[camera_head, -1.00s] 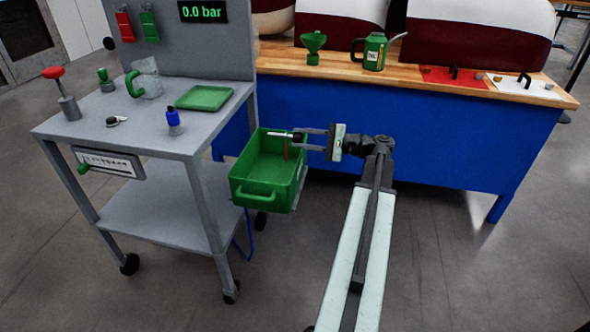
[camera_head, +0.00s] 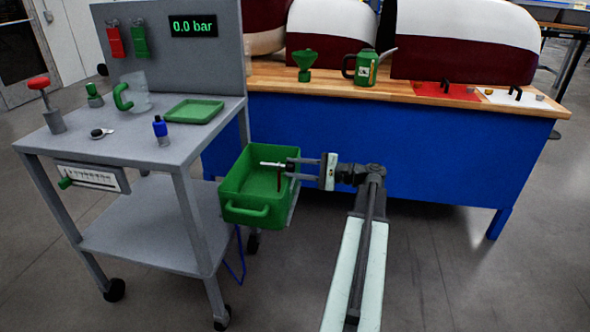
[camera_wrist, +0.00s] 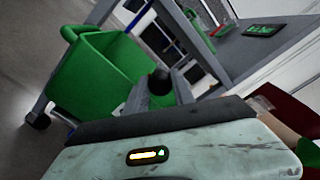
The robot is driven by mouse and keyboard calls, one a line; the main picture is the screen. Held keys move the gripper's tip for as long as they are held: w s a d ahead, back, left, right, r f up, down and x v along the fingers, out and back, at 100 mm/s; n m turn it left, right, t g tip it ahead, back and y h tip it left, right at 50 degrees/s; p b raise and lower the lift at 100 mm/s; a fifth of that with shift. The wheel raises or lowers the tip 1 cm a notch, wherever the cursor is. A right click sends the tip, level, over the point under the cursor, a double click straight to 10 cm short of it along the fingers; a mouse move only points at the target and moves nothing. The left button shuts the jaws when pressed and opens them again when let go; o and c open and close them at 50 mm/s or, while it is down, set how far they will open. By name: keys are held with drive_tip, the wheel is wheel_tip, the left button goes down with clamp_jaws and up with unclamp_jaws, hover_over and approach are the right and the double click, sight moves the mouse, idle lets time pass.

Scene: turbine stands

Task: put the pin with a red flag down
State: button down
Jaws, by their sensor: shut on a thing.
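My gripper (camera_head: 291,168) is shut on the pin with a red flag (camera_head: 271,164). The pin is a thin silver rod lying roughly level and pointing left from the jaws. Pin and gripper tips are over the open green bin (camera_head: 247,211) at the right side of the cart. The height above the bin floor is hard to tell.
The grey cart (camera_head: 120,151) holds a green tray (camera_head: 194,110), a blue-capped bottle (camera_head: 161,130), a clear jug (camera_head: 136,97) and a red-knobbed post (camera_head: 46,105). Behind stands a blue bench (camera_head: 330,140) with a green funnel (camera_head: 304,66) and green can (camera_head: 365,68).

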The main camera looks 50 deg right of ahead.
drive_tip(key=shift+s+f, duration=0.1)
drive_tip(key=shift+f, duration=0.2)
drive_tip(key=c, duration=1.3)
unclamp_jaws()
drive_tip(key=shift+c, duration=0.2)
drive_tip(key=shift+r, duration=0.3)
drive_tip(key=shift+r+p, duration=0.55)
drive_tip(key=shift+p, duration=0.15)
drive_tip(key=v, duration=1.2)
drive_tip(key=shift+f, duration=0.2)
